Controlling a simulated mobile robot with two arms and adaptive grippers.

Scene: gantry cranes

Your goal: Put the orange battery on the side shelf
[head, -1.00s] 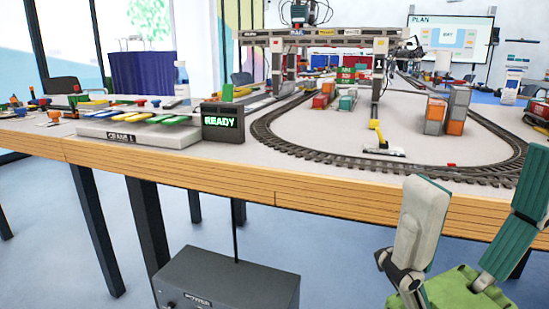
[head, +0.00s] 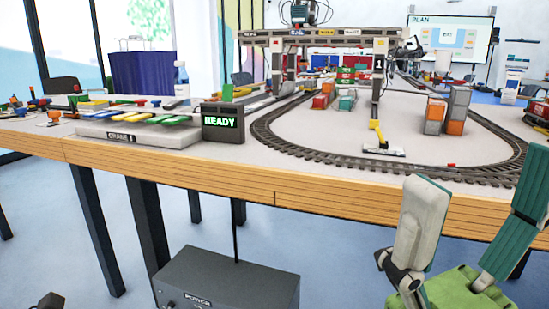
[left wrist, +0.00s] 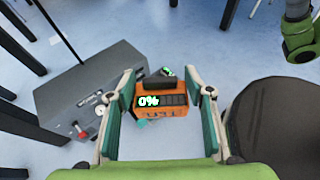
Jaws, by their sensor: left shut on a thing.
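The orange battery (left wrist: 160,114) shows in the left wrist view, with a lit display reading 0% and a dark handle on top. My left gripper (left wrist: 163,100) is shut on it, one finger on each side. The floor shows behind the battery. My right gripper (head: 468,225) is at the lower right of the head view, its fingers wide apart with nothing between them. The battery and left gripper cannot be made out in the head view. I cannot identify the side shelf in either view.
A grey power box (head: 225,275) stands below the table edge; it also shows in the left wrist view (left wrist: 85,95), with a red-tipped lever. The wood-edged table (head: 230,182) carries a crane console (head: 140,133), a READY display (head: 223,122), an oval track and a gantry crane.

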